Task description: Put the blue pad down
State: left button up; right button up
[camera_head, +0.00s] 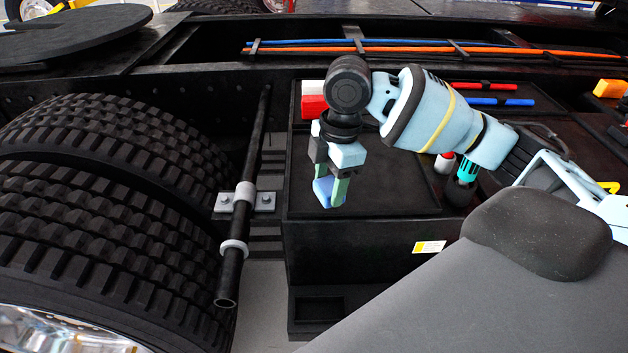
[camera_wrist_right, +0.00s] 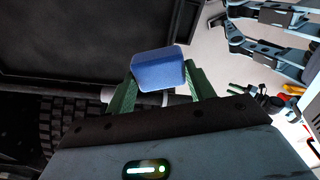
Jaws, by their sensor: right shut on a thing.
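The blue pad (camera_head: 323,189) is between the green fingers of my right gripper (camera_head: 331,188), which is shut on it. In the right wrist view the pad (camera_wrist_right: 158,68) shows as a rounded blue block between the fingertips of the right gripper (camera_wrist_right: 160,82). In the head view the gripper points down over the left part of a black box top (camera_head: 390,200). I cannot tell whether the pad touches that surface. My left gripper is not in the head view.
Large black tyres (camera_head: 110,200) stand at the left. A dark upright bar (camera_head: 232,270) with pale rings is between them and the box. A red-and-white block (camera_head: 313,104) is behind the gripper. A cyan-and-black tool (camera_head: 465,175) stands right. The box top's front middle looks clear.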

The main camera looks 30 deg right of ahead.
jog(key=shift+w+a+f, duration=0.1)
jog(key=shift+w+f, duration=0.05)
jog(key=shift+w, duration=1)
jog(key=shift+w+a+f, duration=0.1)
jog(key=shift+w, duration=1.05)
jog(key=shift+w+f, duration=0.15)
jog(key=shift+f, duration=1.6)
jog(key=shift+f, duration=0.1)
jog(key=o, duration=0.9)
jog(key=shift+o, duration=0.2)
notch_tip(320, 180, up, 12)
jog(key=d, duration=0.1)
jog(key=shift+d, duration=0.25)
